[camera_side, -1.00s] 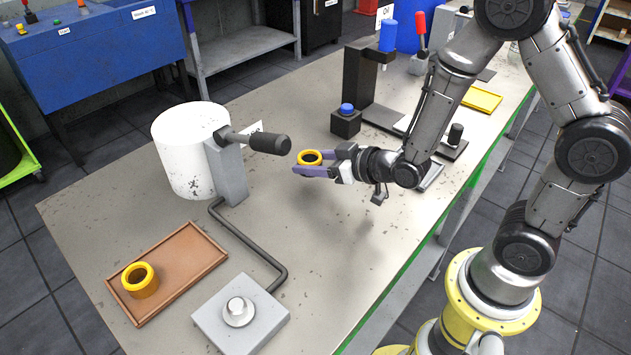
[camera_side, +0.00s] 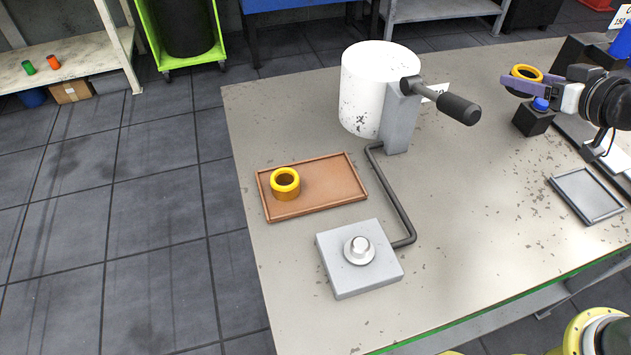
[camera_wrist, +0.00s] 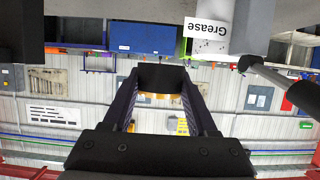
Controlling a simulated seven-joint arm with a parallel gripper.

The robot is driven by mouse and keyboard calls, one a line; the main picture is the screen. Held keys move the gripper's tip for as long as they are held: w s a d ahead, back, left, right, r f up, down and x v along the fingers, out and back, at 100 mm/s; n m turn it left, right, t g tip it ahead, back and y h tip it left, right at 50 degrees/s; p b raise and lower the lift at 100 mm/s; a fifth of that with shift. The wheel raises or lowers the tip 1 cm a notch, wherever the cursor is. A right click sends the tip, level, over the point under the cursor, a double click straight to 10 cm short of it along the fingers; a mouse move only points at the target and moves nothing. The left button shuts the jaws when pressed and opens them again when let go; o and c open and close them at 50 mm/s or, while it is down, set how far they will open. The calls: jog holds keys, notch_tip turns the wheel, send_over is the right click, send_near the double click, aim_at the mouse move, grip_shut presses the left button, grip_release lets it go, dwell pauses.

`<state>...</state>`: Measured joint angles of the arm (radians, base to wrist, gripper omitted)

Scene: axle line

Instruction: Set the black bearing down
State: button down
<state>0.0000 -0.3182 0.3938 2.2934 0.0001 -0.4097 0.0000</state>
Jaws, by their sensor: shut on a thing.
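My gripper (camera_side: 519,84) is at the upper right of the side view, its purple fingers shut on the black bearing (camera_wrist: 163,77). The bearing has a yellow rim on top, seen in the side view (camera_side: 527,72), and is held raised above the bench. In the wrist view its dark body fills the gap between the fingertips (camera_wrist: 163,88), with bits of yellow below it. In the side view the bearing appears just above and left of a blue button on a black box (camera_side: 534,121); the depth between them is hard to tell.
A brown tray (camera_side: 335,183) holds a yellow-rimmed orange bearing (camera_side: 286,185). A grey block with a round post (camera_side: 359,250) stands in front. A white grease drum (camera_side: 362,95) has a handle reaching right. A grey tray (camera_side: 589,196) lies at right. The bench centre is clear.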

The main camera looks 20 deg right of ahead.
aim_at(335, 180)
notch_tip(335, 180, up, 7)
jog(key=w+a+n+y, duration=0.1)
jog(key=a, duration=0.4)
jog(key=w+a+n+y, duration=0.1)
jog(key=w+a+y, duration=0.1)
jog(key=a, duration=0.4)
jog(key=w+a+n+g+y, duration=0.1)
jog(key=w+a+n, duration=0.1)
jog(key=a, duration=0.3)
jog(key=shift+w+a+r+y, duration=0.1)
jog(key=shift+a+r+y, duration=0.25)
jog(key=shift+r+y, duration=0.05)
jog(key=a+n+g+y, duration=0.2)
jog(key=a+n+y, duration=0.1)
jog(key=a, duration=1.3)
jog(key=shift+n, duration=0.3)
jog(key=f, duration=2.3)
jog(key=shift+s+d+f, duration=0.3)
jog(key=shift+s+f, duration=0.05)
jog(key=shift+s, duration=0.05)
jog(key=shift+f, duration=0.1)
jog(key=shift+f, duration=0.35)
jog(key=shift+f, duration=0.15)
